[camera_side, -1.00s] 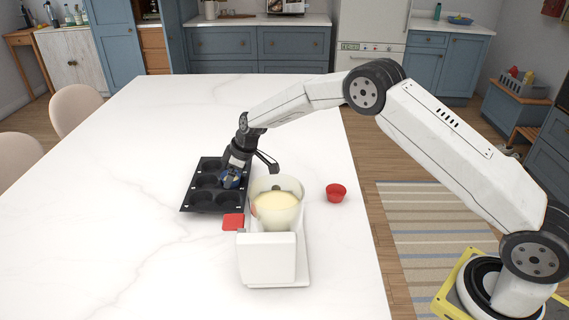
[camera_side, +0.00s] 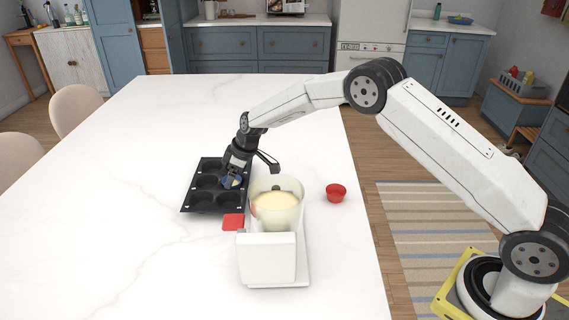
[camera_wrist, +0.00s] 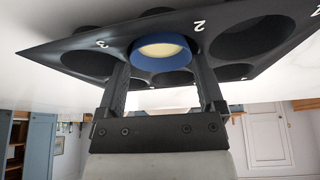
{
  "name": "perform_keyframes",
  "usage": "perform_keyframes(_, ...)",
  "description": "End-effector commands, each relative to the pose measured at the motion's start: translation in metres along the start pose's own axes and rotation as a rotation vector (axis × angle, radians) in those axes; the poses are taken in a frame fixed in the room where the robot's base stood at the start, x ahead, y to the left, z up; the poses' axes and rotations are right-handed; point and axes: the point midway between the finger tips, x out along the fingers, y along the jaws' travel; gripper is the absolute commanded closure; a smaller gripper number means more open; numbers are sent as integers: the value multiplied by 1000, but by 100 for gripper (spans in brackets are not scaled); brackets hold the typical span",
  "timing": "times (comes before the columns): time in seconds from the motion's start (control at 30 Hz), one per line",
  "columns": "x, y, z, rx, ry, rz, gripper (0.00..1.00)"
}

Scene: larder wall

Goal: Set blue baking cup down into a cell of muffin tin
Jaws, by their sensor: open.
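The black muffin tin (camera_side: 211,210) lies on the white table, and its numbered rim also fills the top of the wrist view (camera_wrist: 112,41). The blue baking cup (camera_side: 232,183), with something pale yellow inside, sits in a cell in the tin's right column, in the middle row. It shows in the wrist view (camera_wrist: 166,70) near the number 2. My gripper (camera_side: 236,176) is at that cell. In the wrist view its two fingers (camera_wrist: 167,72) stand apart on either side of the cup, with gaps visible beside it. The cup's lower part is hidden in the cell.
A red baking cup (camera_side: 336,193) stands to the right. A red square (camera_side: 233,222) lies in front of the tin. The table's left side is clear.

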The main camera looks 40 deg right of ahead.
Motion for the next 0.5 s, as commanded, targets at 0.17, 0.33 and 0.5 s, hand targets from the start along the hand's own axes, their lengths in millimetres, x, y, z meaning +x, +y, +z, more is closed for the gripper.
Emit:
perform_keyframes(0.17, 8, -6, 8, -1, -28, -20, 0)
perform_keyframes(0.33, -9, -6, 0, 2, -26, -20, 0)
perform_keyframes(0.5, -33, -4, -12, 3, -19, -15, 0)
